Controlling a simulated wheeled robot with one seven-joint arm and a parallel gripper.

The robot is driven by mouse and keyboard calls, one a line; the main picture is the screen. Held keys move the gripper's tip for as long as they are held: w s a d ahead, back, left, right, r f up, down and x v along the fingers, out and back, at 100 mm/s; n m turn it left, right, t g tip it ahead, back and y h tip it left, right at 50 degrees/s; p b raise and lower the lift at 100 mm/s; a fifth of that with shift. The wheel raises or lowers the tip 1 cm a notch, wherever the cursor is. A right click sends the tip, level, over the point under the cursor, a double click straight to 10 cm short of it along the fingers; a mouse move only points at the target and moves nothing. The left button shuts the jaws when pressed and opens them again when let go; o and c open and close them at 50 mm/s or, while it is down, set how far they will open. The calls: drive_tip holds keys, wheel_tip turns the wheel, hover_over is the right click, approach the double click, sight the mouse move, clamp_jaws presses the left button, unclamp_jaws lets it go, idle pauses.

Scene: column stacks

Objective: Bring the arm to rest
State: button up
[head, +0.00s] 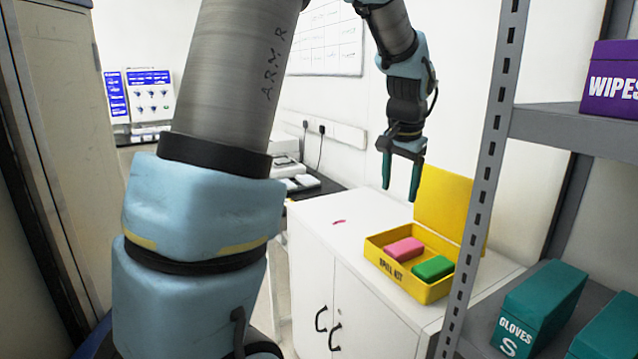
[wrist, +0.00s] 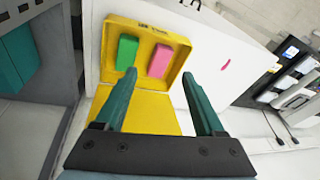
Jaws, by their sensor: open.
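My gripper (head: 402,176) hangs in the air above the white cabinet top, near the yellow spill kit box (head: 377,252). Its two green fingers are apart with nothing between them, and the wrist view shows the same open gripper (wrist: 160,92). My arm comes down from the top of the head view, with a large part of it close to the camera.
The open spill kit holds a pink block (head: 404,250) and a green block (head: 433,268); its lid (head: 441,200) stands up. A metal shelf (head: 570,130) with a purple wipes box (head: 612,85) and teal glove boxes (head: 537,312) is at right. The white cabinet (head: 330,222) has a pink mark (head: 339,222).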

drive_tip(key=s+a+f+n, duration=0.2)
drive_tip(key=s+a+f, duration=0.1)
drive_tip(key=a, duration=0.5)
drive_tip(key=s+a+f+n+g, duration=0.1)
drive_tip(key=s+a+f+n, duration=0.2)
drive_tip(key=s+a, duration=0.3)
drive_tip(key=s+a+f+n, duration=0.3)
drive_tip(key=s+a+f, duration=0.1)
drive_tip(key=a, duration=0.6)
drive_tip(key=shift+s+g+y, duration=0.3)
drive_tip(key=shift+s, duration=0.05)
